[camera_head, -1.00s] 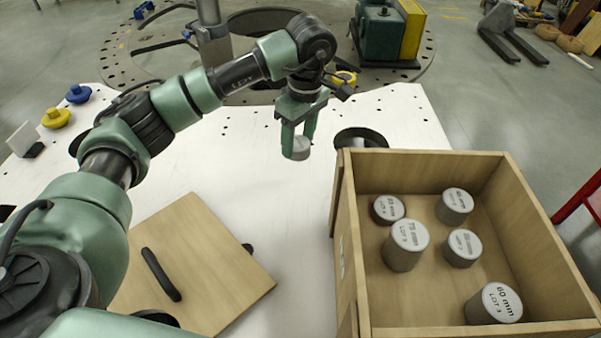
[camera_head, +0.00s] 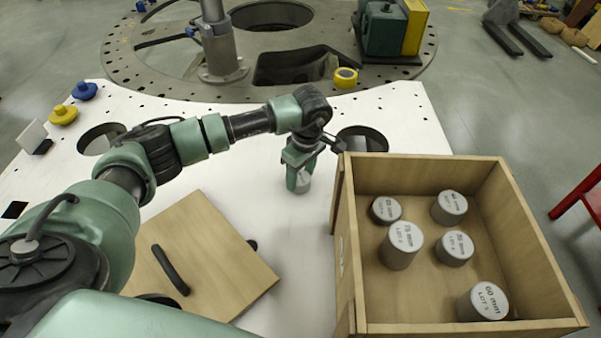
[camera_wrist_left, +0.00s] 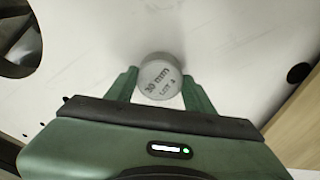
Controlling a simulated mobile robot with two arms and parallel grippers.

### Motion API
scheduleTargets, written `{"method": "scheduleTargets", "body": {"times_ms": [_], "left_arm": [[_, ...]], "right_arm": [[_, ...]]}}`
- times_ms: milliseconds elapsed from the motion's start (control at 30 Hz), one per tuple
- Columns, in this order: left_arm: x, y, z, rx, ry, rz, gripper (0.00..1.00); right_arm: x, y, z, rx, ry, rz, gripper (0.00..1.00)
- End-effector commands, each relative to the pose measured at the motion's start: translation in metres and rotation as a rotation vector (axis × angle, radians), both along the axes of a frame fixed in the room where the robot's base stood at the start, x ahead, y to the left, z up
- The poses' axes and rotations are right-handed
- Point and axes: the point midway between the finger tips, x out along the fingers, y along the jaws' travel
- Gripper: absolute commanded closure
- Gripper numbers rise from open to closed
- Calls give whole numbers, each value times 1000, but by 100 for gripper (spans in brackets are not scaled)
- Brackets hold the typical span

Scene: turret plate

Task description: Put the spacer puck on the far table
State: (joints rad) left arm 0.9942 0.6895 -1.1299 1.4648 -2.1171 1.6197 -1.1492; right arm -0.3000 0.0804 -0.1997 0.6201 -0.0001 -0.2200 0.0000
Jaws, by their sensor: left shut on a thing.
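The spacer puck (camera_head: 303,183) is a small grey cylinder. In the left wrist view the puck (camera_wrist_left: 160,79) reads "30 mm LOT" on its top. My left gripper (camera_head: 299,177) is shut on it, with one green finger on each side. The puck is low over the white table (camera_head: 240,170), just left of the wooden crate; I cannot tell whether it touches the surface. My right gripper is not in view.
The open wooden crate (camera_head: 345,240) at the right holds several grey pucks with size labels. A wooden lid with a black handle (camera_head: 200,255) lies on the table. A round hole (camera_head: 362,140) is behind the crate. A perforated round plate (camera_head: 190,80) lies beyond the table.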

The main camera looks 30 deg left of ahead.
Motion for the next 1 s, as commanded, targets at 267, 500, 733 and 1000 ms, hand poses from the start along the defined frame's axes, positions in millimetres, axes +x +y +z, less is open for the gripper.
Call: {"method": "scheduleTargets", "body": {"times_ms": [267, 500, 733, 1000], "left_arm": [[0, 0, -4, 0, 0, 0, 33], [0, 0, -4, 0, 0, 0, 26], [0, 0, 4, 0, -1, 0, 26], [0, -7, 53, -1, -8, -2, 26]], "right_arm": [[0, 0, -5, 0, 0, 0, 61], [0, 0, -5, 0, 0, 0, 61], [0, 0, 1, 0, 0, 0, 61], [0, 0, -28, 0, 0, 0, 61]]}}
